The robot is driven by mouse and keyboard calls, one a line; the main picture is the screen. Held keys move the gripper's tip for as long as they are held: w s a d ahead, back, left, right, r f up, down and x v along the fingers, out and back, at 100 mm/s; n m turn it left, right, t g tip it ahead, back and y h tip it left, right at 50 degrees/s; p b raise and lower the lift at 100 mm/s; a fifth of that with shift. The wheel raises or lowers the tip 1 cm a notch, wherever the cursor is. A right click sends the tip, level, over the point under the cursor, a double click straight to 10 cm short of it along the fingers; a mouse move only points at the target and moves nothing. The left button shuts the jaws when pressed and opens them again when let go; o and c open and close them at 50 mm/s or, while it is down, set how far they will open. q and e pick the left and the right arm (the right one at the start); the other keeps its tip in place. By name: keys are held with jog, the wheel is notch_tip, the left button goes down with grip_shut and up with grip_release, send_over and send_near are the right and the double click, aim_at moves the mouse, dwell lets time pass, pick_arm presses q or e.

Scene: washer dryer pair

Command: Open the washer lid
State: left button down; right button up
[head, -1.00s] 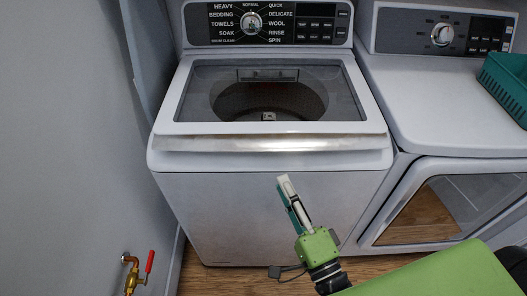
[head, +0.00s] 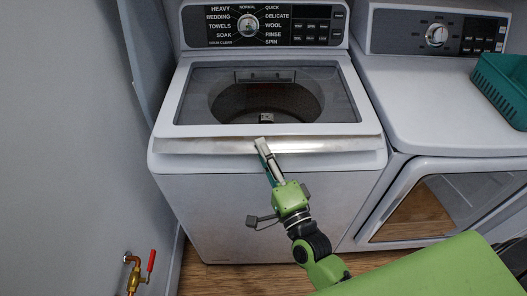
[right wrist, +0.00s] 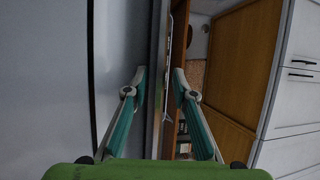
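The washer lid (head: 332,95) is a pale frame around a dark see-through window and lies closed on top of the left machine. A shiny metallic strip (head: 340,144) runs along its front edge. My right gripper (head: 262,146) is at the middle of this strip, its fingertips overlapping it in the head view. In the right wrist view the same gripper (right wrist: 160,72) has its fingers apart, with a long thin edge running between them. I cannot tell whether either finger touches it. My left gripper is not in view.
The washer's control panel (head: 310,25) stands behind the lid. A dryer (head: 420,100) with a teal basket (head: 503,84) on top is close on the right. A wall and a red-handled valve (head: 151,260) are at the left.

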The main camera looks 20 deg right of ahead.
grip_shut()
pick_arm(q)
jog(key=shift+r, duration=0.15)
pick_arm(e)
jog(key=shift+r, duration=0.15)
